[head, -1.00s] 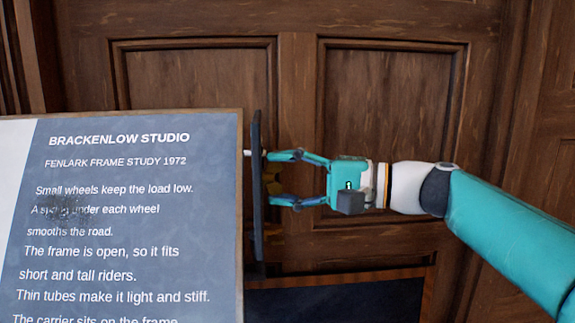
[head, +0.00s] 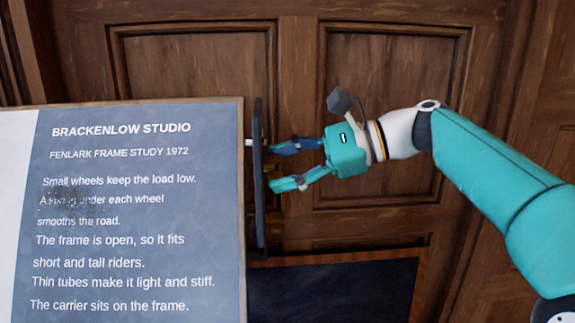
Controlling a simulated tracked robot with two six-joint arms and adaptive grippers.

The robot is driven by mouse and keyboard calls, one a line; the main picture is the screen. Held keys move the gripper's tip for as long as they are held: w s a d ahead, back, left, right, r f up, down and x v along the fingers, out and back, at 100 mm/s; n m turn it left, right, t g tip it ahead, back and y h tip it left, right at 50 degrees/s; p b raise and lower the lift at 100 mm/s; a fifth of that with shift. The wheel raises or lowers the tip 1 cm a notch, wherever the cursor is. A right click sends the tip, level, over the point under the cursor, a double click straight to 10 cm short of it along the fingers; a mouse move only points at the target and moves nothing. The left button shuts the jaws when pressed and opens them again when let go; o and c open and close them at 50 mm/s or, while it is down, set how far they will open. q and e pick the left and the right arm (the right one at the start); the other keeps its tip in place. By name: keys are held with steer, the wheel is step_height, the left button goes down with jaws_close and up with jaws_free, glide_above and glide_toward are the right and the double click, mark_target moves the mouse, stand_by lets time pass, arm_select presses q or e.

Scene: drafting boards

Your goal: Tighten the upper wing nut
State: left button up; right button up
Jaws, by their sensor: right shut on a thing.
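My right gripper (head: 272,167) reaches in from the right to the narrow dark upright plate (head: 258,190) at the right edge of the printed board (head: 140,210). Its two fingers are spread around something at the plate's right face, and it is shut on that thing, which I take to be the upper wing nut. The nut itself is mostly hidden by the fingertips and too small to make out clearly. A short pale stub (head: 248,142) shows left of the plate at about the same height. My left gripper is not in view.
A dark panelled wooden door or wall (head: 390,110) stands behind. A dark wood-edged panel (head: 330,290) lies below the gripper. The space right of the plate, around my right wrist, looks clear.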

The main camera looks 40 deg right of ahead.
steer(key=m+g, duration=0.1)
steer(key=m+g+y, duration=0.1)
steer(key=m, duration=0.1)
steer(key=shift+w+f, duration=0.1)
steer(key=shift+f, duration=0.2)
steer(key=shift+m, duration=0.3)
steer(key=o, duration=1.2)
steer(key=shift+r, duration=0.1)
steer(key=shift+c, duration=0.2)
steer(key=shift+r, duration=0.15)
steer(key=v, duration=0.7)
steer(key=shift+d, duration=0.3)
